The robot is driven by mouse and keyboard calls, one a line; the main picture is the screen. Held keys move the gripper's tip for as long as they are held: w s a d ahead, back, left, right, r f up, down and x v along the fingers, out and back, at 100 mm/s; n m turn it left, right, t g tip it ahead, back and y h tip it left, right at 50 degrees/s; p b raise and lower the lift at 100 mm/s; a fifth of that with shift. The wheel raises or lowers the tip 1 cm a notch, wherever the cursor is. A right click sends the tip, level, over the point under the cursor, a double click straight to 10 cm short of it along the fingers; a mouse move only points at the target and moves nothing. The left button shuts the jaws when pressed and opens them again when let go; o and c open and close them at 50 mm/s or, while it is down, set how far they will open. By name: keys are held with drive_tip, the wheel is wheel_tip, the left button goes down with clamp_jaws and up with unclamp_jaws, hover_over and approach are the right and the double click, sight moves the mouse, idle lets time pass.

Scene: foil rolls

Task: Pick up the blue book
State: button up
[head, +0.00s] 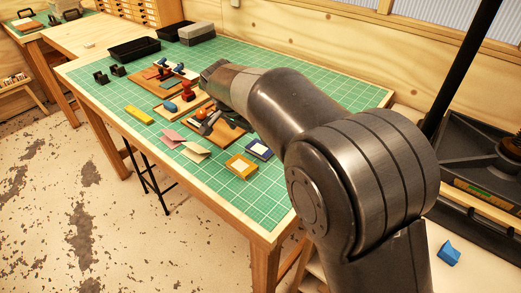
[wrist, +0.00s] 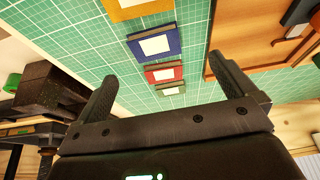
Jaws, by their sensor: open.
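The blue book (wrist: 154,43) lies flat on the green mat in the wrist view, with a pale label on its cover. It also shows in the head view (head: 258,149), partly beside my arm. My gripper (wrist: 163,68) is open and empty, with its two fingers spread wide. In the wrist view, the blue book appears beyond the fingertips and between their lines, apart from both. The gripper's fingers cannot be made out in the head view.
A yellow book (head: 241,166) lies beside the blue one. A red book (wrist: 164,74) and a green book (wrist: 171,90) lie on its other side in the wrist view. Wooden boards with tools (head: 172,78) and black trays (head: 133,49) stand farther along the green mat (head: 150,145).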

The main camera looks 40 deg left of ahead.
sight(260, 148)
drive_tip(key=x, duration=0.3)
drive_tip(key=shift+w+d+f, duration=0.1)
drive_tip(key=shift+w+f, duration=0.05)
drive_tip(key=shift+f, duration=0.1)
drive_tip(key=shift+d+x, duration=0.15)
drive_tip(key=shift+x, duration=1.2)
drive_tip(key=shift+d+x, duration=0.15)
drive_tip(key=shift+x, duration=1.25)
drive_tip(key=shift+w+r, duration=0.1)
drive_tip(key=shift+w, duration=0.05)
drive_tip(key=shift+c, duration=0.2)
drive_tip(key=c, duration=1)
drive_tip(key=shift+r, duration=0.1)
